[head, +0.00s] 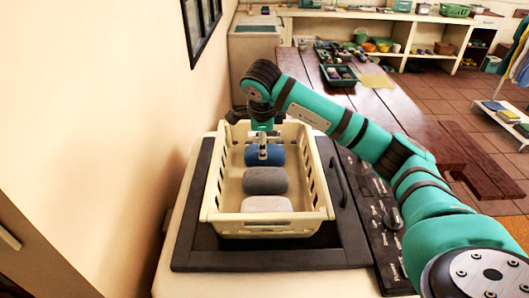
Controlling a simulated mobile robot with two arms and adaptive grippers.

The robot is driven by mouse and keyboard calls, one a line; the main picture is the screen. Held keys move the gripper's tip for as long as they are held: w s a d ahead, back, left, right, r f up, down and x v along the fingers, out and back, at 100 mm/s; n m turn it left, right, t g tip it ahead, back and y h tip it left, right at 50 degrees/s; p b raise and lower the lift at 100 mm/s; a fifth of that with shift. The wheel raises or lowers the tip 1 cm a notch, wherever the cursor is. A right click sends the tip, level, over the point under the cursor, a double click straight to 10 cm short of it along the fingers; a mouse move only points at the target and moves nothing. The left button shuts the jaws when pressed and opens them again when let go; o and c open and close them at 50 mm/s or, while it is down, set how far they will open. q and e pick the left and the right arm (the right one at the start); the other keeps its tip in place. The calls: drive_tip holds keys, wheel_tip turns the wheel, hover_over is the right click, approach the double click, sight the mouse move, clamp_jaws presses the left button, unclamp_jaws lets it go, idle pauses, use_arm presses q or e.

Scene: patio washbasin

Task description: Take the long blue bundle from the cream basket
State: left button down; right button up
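The cream basket (326,205) has slotted walls and stands on a dark panel with a handle. Inside it, three rolled bundles lie one behind another. The long blue bundle (274,157) is the farthest, a grey-blue one (265,181) is in the middle and a pale grey one (267,204) is nearest. My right arm reaches in from the right and its gripper (263,153) points down over the blue bundle, its fingers at the bundle's middle. The fingers overlap the bundle in the picture; whether they are open or closed on it is unclear. My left gripper is out of view.
A plain wall runs close along the left side. A control strip with knobs (376,205) lies right of the basket. Behind is a long wooden table (390,110) with a green tray (338,76) on it. Shelves with bowls and boxes line the back.

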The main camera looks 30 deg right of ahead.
drive_tip(key=p+x, duration=0.1)
drive_tip(key=x, duration=0.2)
drive_tip(key=shift+w+f, duration=0.15)
drive_tip(key=shift+f, duration=0.2)
drive_tip(key=shift+w+f+p, duration=0.15)
drive_tip(key=shift+f+p, duration=0.05)
drive_tip(key=shift+p, duration=0.1)
drive_tip(key=x, duration=0.1)
drive_tip(key=p+x, duration=0.2)
drive_tip(key=shift+w+a+f, duration=0.2)
drive_tip(key=shift+w+f, duration=0.1)
drive_tip(key=shift+w, duration=0.1)
drive_tip(key=shift+w+d+f, duration=0.1)
drive_tip(key=shift+w+f, duration=0.05)
drive_tip(key=shift+f, duration=0.35)
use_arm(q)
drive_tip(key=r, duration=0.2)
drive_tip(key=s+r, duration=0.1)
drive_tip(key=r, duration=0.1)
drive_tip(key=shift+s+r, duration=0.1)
use_arm(e)
drive_tip(key=c, duration=1)
drive_tip(key=shift+r, duration=0.1)
